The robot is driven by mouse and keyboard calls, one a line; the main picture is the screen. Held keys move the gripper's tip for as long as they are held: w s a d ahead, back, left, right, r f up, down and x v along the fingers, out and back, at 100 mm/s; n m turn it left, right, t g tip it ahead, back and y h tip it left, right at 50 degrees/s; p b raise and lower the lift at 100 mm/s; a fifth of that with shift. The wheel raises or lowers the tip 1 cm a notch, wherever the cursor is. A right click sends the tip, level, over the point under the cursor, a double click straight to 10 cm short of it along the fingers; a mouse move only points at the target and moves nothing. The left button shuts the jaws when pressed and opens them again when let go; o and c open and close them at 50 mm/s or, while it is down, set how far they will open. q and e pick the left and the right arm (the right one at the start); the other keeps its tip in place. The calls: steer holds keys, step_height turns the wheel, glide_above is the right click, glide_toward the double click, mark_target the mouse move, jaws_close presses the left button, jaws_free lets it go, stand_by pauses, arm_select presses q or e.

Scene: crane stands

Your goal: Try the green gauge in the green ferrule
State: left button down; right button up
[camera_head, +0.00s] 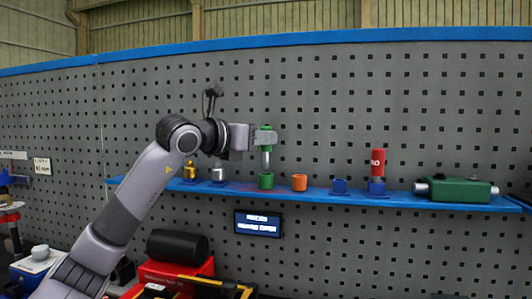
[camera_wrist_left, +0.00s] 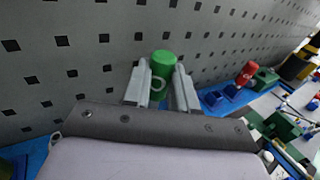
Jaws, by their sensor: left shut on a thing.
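My left gripper (camera_head: 265,138) is shut on the green gauge (camera_head: 266,127), whose green top shows between the fingers and whose pale metal pin points straight down. In the left wrist view the gauge's green top (camera_wrist_left: 163,62) sits between the two grey fingers (camera_wrist_left: 162,90). The green ferrule (camera_head: 266,181) stands on the blue shelf directly below the pin. The pin's lower end is just over or at the ferrule's mouth; I cannot tell whether it has entered. My right gripper is not in view.
On the blue shelf (camera_head: 416,200) stand a gold piece (camera_head: 190,171), a silver piece (camera_head: 218,174), an orange ferrule (camera_head: 300,182), an empty blue stand (camera_head: 339,187), a red gauge (camera_head: 377,162) in another blue stand (camera_head: 377,188), and a green box (camera_head: 458,190). A pegboard wall (camera_head: 330,100) rises close behind.

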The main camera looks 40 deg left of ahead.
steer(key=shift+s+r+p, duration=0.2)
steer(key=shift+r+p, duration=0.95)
steer(key=shift+p, duration=0.2)
